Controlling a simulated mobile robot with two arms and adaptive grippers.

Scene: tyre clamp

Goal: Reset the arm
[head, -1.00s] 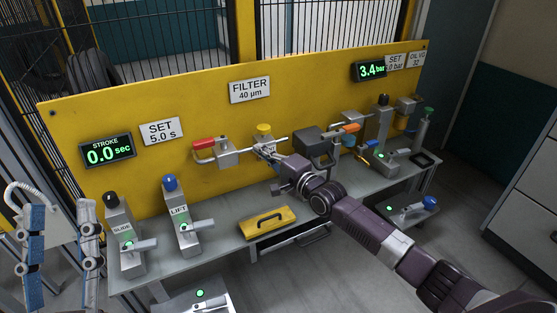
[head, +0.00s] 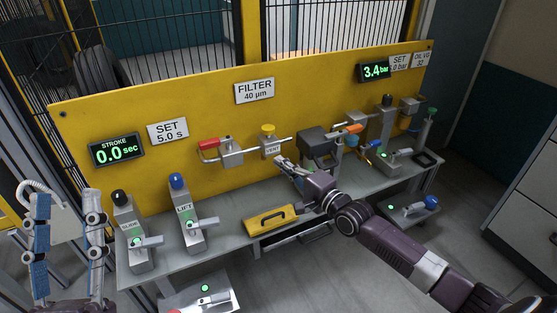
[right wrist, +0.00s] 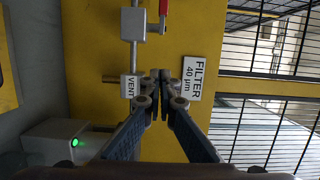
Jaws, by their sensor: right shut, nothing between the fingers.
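My right gripper (head: 284,164) is shut and empty, just below and to the right of the VENT valve (head: 270,142) with its yellow knob, in front of the yellow panel. In the right wrist view its closed fingertips (right wrist: 160,80) lie between the VENT label (right wrist: 129,88) and the FILTER sign (right wrist: 194,78). A gap from the panel cannot be measured. My left gripper (head: 67,207) is open and empty at the left edge, its two blue-padded fingers wide apart and pointing up. It stands left of the SLIDE valve (head: 132,240).
The yellow panel (head: 100,115) stands behind the grey bench. A dark regulator (head: 317,143) and an orange-handled valve (head: 352,129) stand close right of my right gripper.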

